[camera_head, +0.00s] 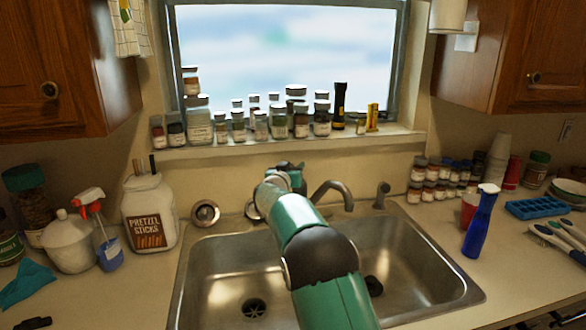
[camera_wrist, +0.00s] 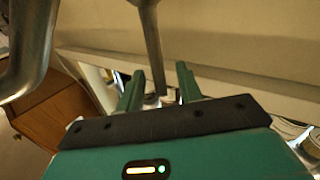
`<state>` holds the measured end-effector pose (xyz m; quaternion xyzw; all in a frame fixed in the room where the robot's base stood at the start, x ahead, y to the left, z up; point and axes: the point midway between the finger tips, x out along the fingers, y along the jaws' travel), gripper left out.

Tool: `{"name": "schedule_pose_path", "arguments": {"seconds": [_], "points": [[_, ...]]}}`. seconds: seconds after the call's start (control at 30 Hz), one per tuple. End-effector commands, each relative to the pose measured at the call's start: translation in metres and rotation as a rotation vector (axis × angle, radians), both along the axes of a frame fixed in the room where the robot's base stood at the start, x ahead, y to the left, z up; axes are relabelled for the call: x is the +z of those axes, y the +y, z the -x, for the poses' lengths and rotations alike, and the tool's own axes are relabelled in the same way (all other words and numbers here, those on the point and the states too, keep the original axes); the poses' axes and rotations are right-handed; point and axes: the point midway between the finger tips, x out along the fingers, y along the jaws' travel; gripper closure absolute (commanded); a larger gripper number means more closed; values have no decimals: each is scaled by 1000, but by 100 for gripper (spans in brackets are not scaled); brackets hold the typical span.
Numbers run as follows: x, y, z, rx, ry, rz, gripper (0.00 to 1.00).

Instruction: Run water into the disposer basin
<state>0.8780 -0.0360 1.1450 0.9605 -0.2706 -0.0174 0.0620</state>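The double steel sink has a left basin (camera_head: 225,275) with a slotted drain (camera_head: 253,308). Its right basin (camera_head: 425,270) has a dark drain opening (camera_head: 373,285), partly hidden by my arm. The curved faucet spout (camera_head: 335,190) stands behind the sink and points over the right basin. My gripper (camera_head: 290,170) is beside the faucet's left side, near the back wall, mostly hidden by my arm. In the wrist view my gripper (camera_wrist: 160,88) is open, with a metal rod (camera_wrist: 150,45) between its fingers, perhaps the faucet handle; contact is unclear. No water flow is visible.
A side sprayer (camera_head: 382,193) stands right of the faucet. Jars (camera_head: 280,122) line the windowsill.

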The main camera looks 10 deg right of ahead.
Motion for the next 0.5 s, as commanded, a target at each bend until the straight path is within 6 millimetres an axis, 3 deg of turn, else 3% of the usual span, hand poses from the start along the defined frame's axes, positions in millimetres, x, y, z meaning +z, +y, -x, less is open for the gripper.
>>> {"name": "schedule_pose_path", "arguments": {"seconds": [0.2, 0.37, 0.5], "points": [[0, 0, 0, 0, 0, 0, 66], [0, 0, 0, 0, -1, -1, 98], [0, 0, 0, 0, -1, -1, 100]]}}
